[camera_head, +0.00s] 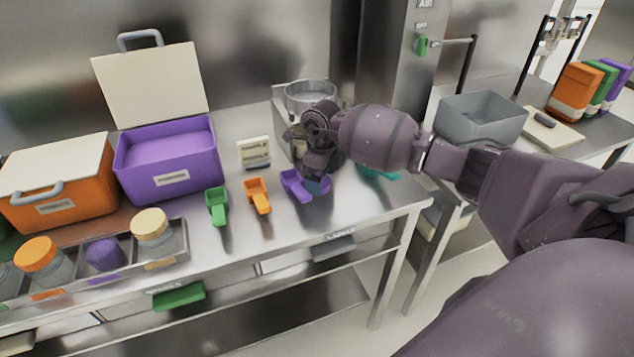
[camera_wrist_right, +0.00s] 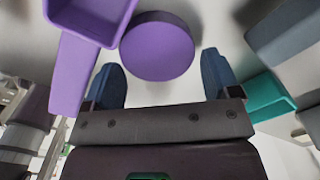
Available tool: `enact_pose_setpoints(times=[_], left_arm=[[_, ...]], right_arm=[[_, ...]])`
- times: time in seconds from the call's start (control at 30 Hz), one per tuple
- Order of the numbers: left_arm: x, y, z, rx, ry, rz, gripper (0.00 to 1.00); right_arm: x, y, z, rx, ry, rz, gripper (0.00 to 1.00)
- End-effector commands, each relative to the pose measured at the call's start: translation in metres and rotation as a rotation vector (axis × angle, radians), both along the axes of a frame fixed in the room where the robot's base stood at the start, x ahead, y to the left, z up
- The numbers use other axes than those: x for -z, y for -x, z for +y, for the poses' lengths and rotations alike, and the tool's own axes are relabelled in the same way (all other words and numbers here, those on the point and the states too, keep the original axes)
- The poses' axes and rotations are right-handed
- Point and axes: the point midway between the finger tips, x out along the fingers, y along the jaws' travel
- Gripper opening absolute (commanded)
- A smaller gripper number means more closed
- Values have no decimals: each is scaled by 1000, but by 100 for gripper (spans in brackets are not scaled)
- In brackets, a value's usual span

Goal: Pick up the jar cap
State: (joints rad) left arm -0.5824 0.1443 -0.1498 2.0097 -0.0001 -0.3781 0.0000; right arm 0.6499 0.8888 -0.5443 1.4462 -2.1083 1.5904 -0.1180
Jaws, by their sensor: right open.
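A round purple jar cap (camera_wrist_right: 157,48) lies flat on the steel table, just beyond and between my right fingertips in the right wrist view. A purple scoop (camera_wrist_right: 75,65) is beside it on the left and appears to touch or nearly touch it. My right gripper (camera_wrist_right: 160,72) is open, with its blue fingertips apart and nothing between them. In the head view my right gripper (camera_head: 316,184) points down over the purple scoop (camera_head: 293,186) and hides most of the cap. My left gripper is not in view.
A teal scoop (camera_wrist_right: 262,97) is right of the gripper. Green (camera_head: 217,203) and orange (camera_head: 258,193) scoops lie to the left. A metal pot (camera_head: 310,92) stands behind. A rack (camera_head: 183,235) holds jars at front left. The table's right edge is close.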

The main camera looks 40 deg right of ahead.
Motion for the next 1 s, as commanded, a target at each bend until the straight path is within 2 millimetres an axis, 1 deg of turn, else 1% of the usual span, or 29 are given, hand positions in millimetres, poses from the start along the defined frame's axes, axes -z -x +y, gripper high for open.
enact_pose_setpoints(times=[0.03,0.1,0.3,0.33,0.5,0.53,0.57,0.87,1.0], left_arm=[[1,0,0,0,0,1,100],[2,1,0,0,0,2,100],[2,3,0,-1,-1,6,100],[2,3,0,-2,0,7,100],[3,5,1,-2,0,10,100],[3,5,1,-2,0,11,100],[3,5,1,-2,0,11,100],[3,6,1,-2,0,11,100],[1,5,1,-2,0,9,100]], right_arm=[[7,0,0,1,-2,2,82],[11,0,0,0,-1,2,82],[12,0,0,-1,0,0,82],[12,0,0,-1,0,0,81],[12,0,0,-1,0,0,55],[12,0,0,-1,0,0,50],[12,0,0,-1,0,0,48],[11,0,0,-1,-1,-1,48],[1,-1,0,-1,1,-3,48]])
